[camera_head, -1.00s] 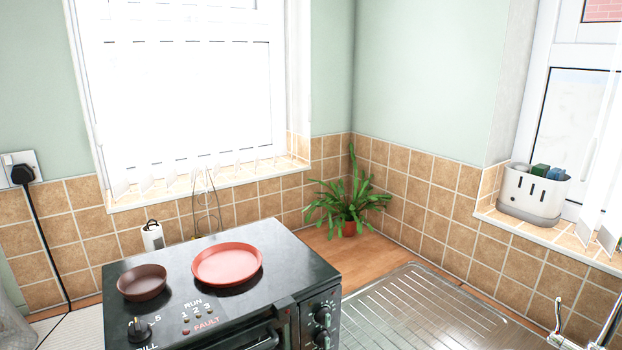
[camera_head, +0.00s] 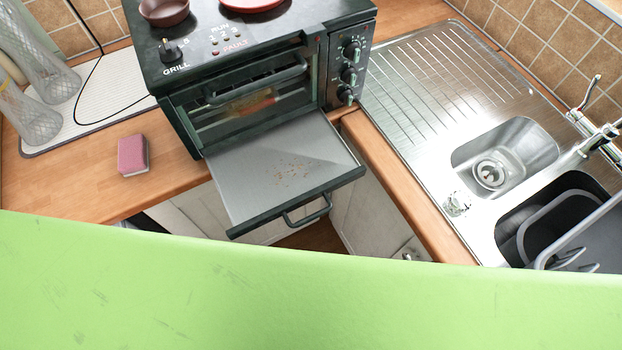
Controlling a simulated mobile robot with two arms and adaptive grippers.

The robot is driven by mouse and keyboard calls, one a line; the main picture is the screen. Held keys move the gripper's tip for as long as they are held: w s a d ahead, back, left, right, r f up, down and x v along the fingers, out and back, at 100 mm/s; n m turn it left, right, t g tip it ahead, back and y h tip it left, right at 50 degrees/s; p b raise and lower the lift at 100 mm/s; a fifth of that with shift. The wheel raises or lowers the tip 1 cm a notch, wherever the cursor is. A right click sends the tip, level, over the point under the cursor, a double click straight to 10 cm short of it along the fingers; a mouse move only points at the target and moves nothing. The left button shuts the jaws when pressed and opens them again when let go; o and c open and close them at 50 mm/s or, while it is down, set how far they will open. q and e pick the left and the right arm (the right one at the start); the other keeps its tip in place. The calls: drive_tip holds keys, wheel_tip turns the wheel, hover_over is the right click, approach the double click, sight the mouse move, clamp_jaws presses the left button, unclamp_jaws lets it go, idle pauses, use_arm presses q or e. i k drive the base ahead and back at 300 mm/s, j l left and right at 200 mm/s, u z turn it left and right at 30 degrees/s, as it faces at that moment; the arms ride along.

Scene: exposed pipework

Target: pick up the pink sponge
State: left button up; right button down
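The pink sponge (camera_head: 132,155) lies on the wooden counter (camera_head: 70,190) at the left, in front of the white mat and left of the oven. Neither of my grippers shows in the head view. A large light green surface (camera_head: 300,305) fills the bottom of the view and hides what is below it.
A steel sink (camera_head: 515,150) is at the right.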

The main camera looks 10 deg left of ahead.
sight(133, 150)
drive_tip(key=u, duration=1.55)
